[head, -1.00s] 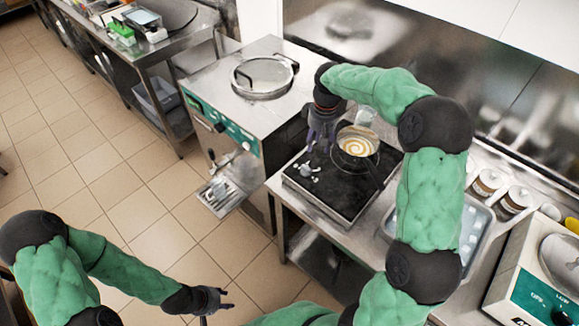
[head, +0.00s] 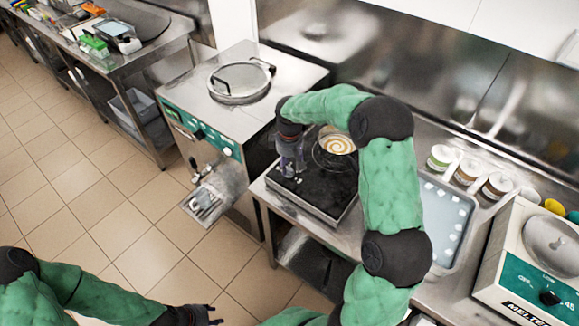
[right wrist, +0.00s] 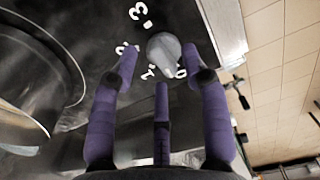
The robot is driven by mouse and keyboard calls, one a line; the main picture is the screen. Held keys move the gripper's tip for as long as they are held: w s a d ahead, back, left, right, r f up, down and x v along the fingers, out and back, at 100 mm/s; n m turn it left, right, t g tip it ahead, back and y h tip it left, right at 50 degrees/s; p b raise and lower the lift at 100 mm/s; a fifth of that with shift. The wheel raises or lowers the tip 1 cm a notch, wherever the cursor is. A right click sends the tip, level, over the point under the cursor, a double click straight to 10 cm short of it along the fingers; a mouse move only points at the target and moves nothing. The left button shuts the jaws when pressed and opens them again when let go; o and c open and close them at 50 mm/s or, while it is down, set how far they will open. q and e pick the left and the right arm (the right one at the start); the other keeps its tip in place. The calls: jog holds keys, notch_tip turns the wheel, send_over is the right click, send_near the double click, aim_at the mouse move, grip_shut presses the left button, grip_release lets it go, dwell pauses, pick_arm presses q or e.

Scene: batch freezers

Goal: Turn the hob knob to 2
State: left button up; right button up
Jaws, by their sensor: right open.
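The black hob (head: 322,207) stands on the steel counter, with a pan of swirled contents (head: 336,147) on it. My right gripper (head: 289,170) is over the hob's front left corner, where the knob is mostly hidden in the head view. In the right wrist view, the grey knob (right wrist: 163,47) has white digits 0, 1, 2 and 3 around it. The purple fingers of my right gripper (right wrist: 160,68) are apart, with the knob between and beyond their tips. Contact is not clear. The knob's narrow end seems to point near 0 and 1. My left gripper (head: 205,314) is low over the floor, its fingers small.
A steel machine with a round lid (head: 240,80) stands left of the hob. A tray (head: 447,215), several jars (head: 467,171) and a white appliance with a green panel (head: 530,293) are to the right. The pan's rim is close beside my right gripper.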

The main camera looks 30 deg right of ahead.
jog(key=shift+f, duration=0.45)
grip_shut()
